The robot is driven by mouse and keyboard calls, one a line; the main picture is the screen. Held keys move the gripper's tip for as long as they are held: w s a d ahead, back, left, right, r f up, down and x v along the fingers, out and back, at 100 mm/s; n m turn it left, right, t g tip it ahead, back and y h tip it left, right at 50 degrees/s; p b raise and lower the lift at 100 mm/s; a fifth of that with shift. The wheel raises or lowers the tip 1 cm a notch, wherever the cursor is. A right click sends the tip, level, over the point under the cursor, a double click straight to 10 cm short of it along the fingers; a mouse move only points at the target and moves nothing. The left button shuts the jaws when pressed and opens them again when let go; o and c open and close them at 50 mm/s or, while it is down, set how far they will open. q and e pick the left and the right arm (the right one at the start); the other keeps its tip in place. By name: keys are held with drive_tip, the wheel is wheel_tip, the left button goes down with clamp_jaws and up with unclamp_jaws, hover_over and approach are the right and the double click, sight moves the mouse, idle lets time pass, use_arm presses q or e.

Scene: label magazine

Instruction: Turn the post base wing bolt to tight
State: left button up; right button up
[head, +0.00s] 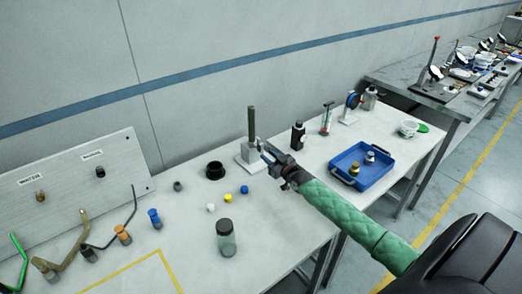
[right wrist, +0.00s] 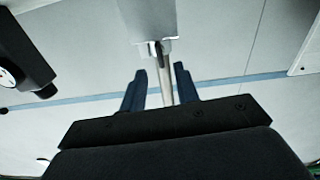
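The upright grey post (head: 252,122) stands in a pale base (head: 243,161) at the back of the table. My right gripper (head: 266,150) is just right of it, at the base's upper part. In the right wrist view the pale base (right wrist: 148,18) hangs from the top edge, with the post (right wrist: 167,88) running down from it. A small dark piece (right wrist: 157,50) at the base's edge may be the wing bolt; its turn is not readable. My right gripper (right wrist: 158,80) is open, its two dark fingers apart with the post seen between them. I cannot tell whether they touch anything. My left gripper is out of view.
A dark ring (head: 215,170) and small caps lie left of the base. A glass jar (head: 226,238) stands nearer. A black bottle (head: 298,136) and a blue tray (head: 362,168) are to the right. A panel (head: 70,190) stands at the left.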

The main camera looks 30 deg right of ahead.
sight(260, 149)
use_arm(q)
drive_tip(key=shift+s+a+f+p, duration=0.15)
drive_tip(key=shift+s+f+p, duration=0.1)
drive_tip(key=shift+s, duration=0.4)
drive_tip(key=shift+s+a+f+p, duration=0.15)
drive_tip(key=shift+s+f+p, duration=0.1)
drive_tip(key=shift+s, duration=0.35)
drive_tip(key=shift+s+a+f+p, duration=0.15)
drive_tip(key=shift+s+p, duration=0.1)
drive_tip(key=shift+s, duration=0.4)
use_arm(e)
drive_tip(key=shift+w+a+f, duration=0.1)
drive_tip(key=shift+w, duration=1.35)
drive_tip(key=shift+w+a, duration=0.1)
drive_tip(key=shift+w, duration=1.3)
clamp_jaws()
